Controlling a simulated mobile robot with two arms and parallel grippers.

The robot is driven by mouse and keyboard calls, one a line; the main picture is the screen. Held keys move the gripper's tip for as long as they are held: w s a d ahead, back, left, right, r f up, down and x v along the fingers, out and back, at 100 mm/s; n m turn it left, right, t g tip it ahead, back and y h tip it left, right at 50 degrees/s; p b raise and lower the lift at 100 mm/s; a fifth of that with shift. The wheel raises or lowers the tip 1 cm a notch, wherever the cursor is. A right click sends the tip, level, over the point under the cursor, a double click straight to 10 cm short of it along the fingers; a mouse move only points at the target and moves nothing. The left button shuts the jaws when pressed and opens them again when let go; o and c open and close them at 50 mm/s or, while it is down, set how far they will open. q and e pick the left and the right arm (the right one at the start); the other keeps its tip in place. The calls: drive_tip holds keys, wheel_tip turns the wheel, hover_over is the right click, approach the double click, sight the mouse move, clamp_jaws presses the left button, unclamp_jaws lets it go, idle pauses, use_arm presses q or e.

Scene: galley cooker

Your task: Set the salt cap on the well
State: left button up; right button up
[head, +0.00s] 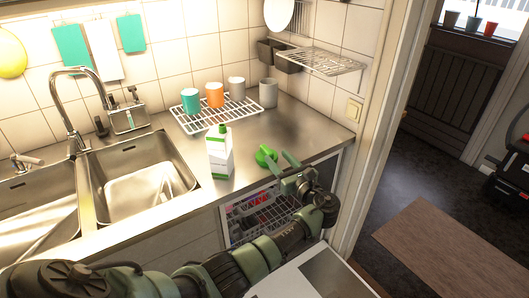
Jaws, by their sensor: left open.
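My left gripper (281,160) is open over the front edge of the steel counter, at the right, in front of the dishwasher opening. Its fingers point up and away, with nothing seen between them. A bright green piece (264,156), perhaps a funnel, lies on the counter just left of and beyond the fingertips. I cannot tell whether they touch. A white carton with a green top (219,155) stands upright farther left. The salt cap and the well cannot be made out. The dishwasher (250,217) is open below the counter, its racks partly hidden by my left arm. My right gripper is out of view.
A white wire rack (205,119) holds several mugs at the back of the counter, with a grey cup (268,92) beside it. A steel sink (140,180) lies left. The counter's right part is mostly clear. A doorway and brown rug (440,245) are at right.

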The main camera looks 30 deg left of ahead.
sight(267, 149)
use_arm(q)
drive_tip(key=shift+w+a+r, duration=0.1)
drive_tip(key=shift+w+a, duration=0.1)
drive_tip(key=shift+a, duration=0.2)
drive_tip(key=shift+w+a+r, duration=0.1)
drive_tip(key=shift+w+a, duration=0.05)
drive_tip(key=shift+a, duration=0.25)
drive_tip(key=x, duration=0.5)
drive_tip(key=shift+s+a+f+p, duration=0.2)
drive_tip(key=shift+s+f+p, duration=0.1)
drive_tip(key=shift+p, duration=0.1)
clamp_jaws()
